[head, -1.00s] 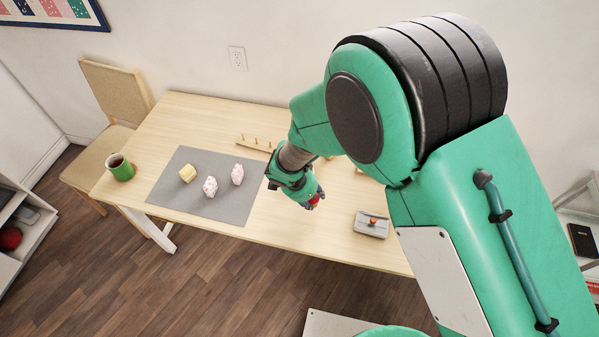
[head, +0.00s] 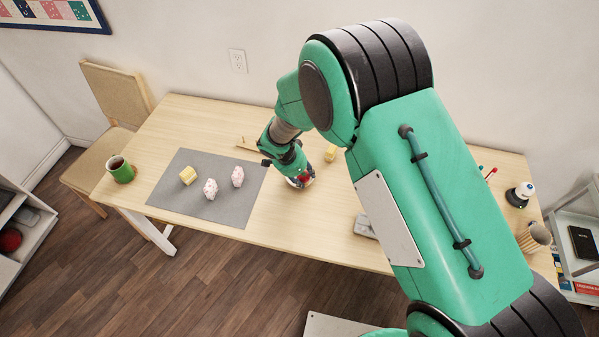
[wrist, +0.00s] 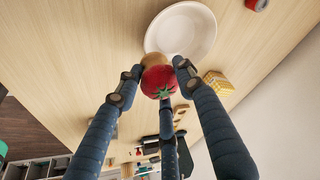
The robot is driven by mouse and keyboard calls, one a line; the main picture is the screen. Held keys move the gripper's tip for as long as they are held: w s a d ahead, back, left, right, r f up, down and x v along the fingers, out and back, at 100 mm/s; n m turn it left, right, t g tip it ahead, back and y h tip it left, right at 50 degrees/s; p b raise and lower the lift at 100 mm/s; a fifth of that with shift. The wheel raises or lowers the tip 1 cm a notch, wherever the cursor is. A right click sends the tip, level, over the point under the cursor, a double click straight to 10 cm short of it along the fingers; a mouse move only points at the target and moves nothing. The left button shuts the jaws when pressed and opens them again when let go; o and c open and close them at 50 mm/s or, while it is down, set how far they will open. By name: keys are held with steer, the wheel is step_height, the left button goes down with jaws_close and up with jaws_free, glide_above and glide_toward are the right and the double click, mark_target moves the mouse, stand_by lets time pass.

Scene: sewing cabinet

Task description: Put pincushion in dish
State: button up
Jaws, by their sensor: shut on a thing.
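The pincushion (wrist: 160,82) is a red tomato shape with a green leaf top. My gripper (wrist: 157,77) is shut on it, with its blue fingers around it in the wrist view. The dish (wrist: 192,30) is a shallow white round bowl just beyond the pincushion there, and the pincushion overlaps its near edge in the picture. I cannot tell the height of the pincushion above the dish.
A grey mat (head: 232,209) with a yellow bundle (head: 188,175) and two patterned bundles lies to the left. A yellow block (head: 330,153) lies near the dish. A green mug (head: 121,171) stands at the left table end. A grey object (head: 364,227) lies near the front edge.

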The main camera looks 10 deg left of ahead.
steer(key=shift+w+a+f, duration=0.1)
steer(key=shift+w+a, duration=0.3)
steer(key=shift+w, duration=0.35)
steer(key=shift+w+a+f, duration=0.1)
steer(key=shift+w+a, duration=0.35)
steer(key=shift+w, duration=0.25)
steer(key=shift+w+a, duration=0.4)
steer(key=shift+w, duration=0.35)
steer(key=shift+f+b, duration=0.3)
steer(key=shift+f, duration=1.45)
steer(key=shift+f, duration=0.15)
steer(key=o, duration=0.9)
steer(key=shift+r, duration=0.2)
steer(key=p+v, duration=0.1)
steer(key=v, duration=1.1)
